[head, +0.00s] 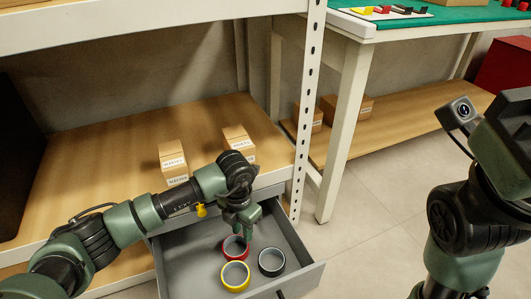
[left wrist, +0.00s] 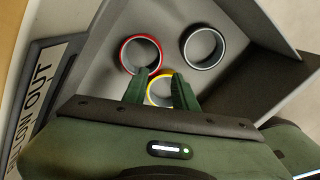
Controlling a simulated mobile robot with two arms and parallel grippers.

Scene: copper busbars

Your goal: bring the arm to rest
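My left gripper (head: 243,222) points down into an open grey drawer (head: 187,257). In the left wrist view its two fingers (left wrist: 160,80) stand apart with nothing held between them. A red ring (head: 227,253), a yellow ring (head: 235,289) and a black ring (head: 271,274) lie on the drawer floor. The fingertips are over the red and yellow rings; one overlaps the edge of the red ring (left wrist: 140,37) in the wrist view, and I cannot tell whether they touch. My right arm is at the right edge; its fingers are out of view.
Small labelled boxes (head: 173,163) stand on the wooden shelf above the drawer. A white perforated post (head: 307,110) rises right of the drawer. A green-topped table (head: 440,17) stands behind. The floor (head: 360,230) between my arms is clear.

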